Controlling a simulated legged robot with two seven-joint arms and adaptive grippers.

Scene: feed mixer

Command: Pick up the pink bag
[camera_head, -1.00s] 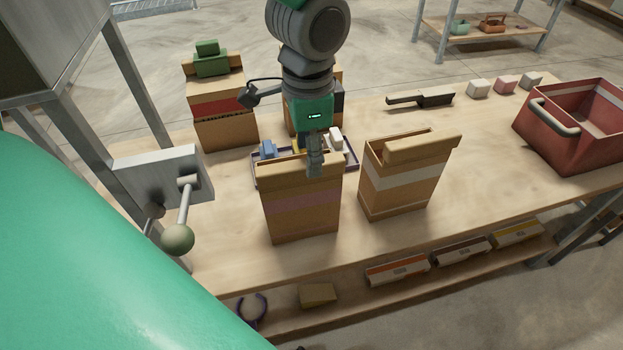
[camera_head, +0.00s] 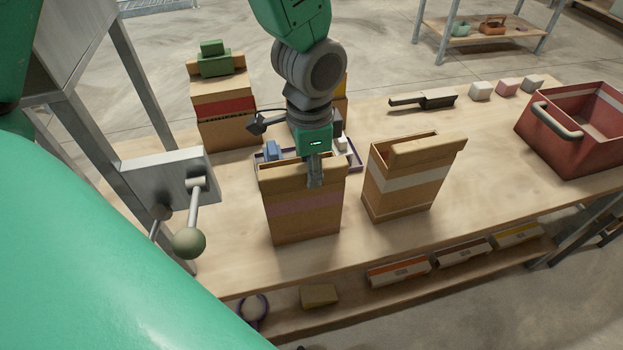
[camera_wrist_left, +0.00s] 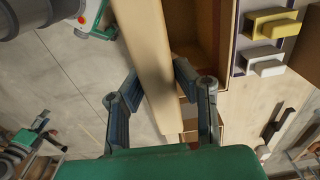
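The pink bag (camera_head: 304,205) is a brown paper bag with a pale pink band and a folded top, upright at the front of the table. My left gripper (camera_head: 315,172) is at its top edge, one finger showing in front of the bag. In the left wrist view the left gripper (camera_wrist_left: 157,78) is open, with a finger on each side of the bag's folded top strip (camera_wrist_left: 150,60). I cannot tell whether the fingers touch it. My right gripper is not in view.
A white-banded bag (camera_head: 405,180) stands close on the right. A red-banded bag (camera_head: 224,110) with green blocks stands behind left. A tray (camera_head: 352,152) with small blocks lies behind the pink bag. A metal lever with a round knob (camera_head: 189,243) is at left; a red crate (camera_head: 570,140) is far right.

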